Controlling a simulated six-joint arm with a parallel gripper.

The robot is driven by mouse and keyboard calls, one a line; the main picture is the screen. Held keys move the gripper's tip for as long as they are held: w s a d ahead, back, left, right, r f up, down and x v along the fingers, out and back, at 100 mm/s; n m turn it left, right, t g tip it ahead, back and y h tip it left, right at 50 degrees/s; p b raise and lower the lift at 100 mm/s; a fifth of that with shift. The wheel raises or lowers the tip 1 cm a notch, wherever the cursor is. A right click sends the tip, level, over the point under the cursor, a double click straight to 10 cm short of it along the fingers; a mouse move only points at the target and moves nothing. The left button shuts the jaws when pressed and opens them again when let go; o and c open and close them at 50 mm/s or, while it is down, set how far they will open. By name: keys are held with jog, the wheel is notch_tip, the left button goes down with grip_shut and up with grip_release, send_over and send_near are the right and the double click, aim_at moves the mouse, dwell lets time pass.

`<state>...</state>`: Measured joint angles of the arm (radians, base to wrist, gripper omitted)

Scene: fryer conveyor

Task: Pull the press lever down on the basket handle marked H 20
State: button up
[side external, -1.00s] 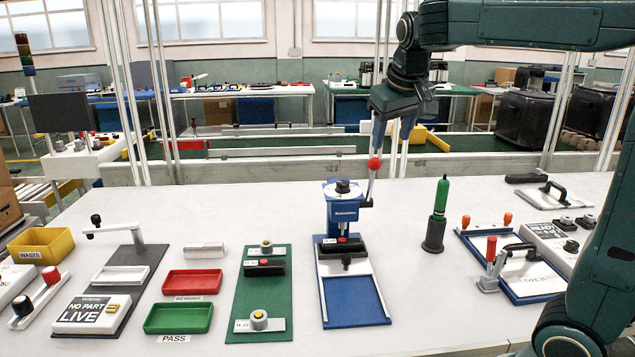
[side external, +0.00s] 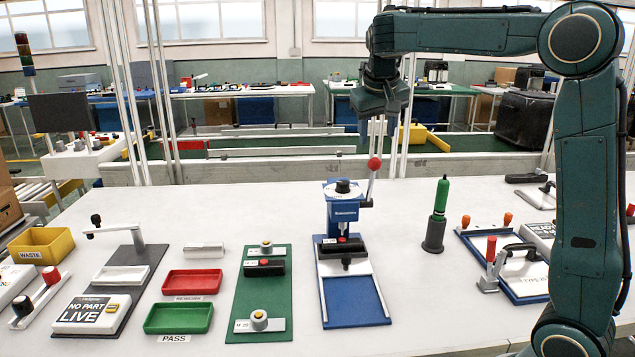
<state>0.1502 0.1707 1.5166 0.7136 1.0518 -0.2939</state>
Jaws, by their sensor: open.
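A blue press (side external: 342,212) stands at the middle of the white table. Its lever (side external: 370,188) stands upright on its right side, topped by a red ball (side external: 375,163). A black handle piece (side external: 342,246) with a small label sits under the press head; its label is too small to read.
Red (side external: 192,282) and green (side external: 180,318) trays lie to the left, with a yellow waste bin (side external: 40,245) farther left. A green-handled tool (side external: 439,215) stands upright in a dark holder right of the press. The table between press and tool is clear.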

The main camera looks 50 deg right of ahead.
aim_at(375, 162)
jog(key=x, duration=1.2)
jog(key=shift+w+d+f, duration=0.1)
jog(key=shift+d+f, duration=0.05)
jog(key=shift+f, duration=0.2)
grip_shut()
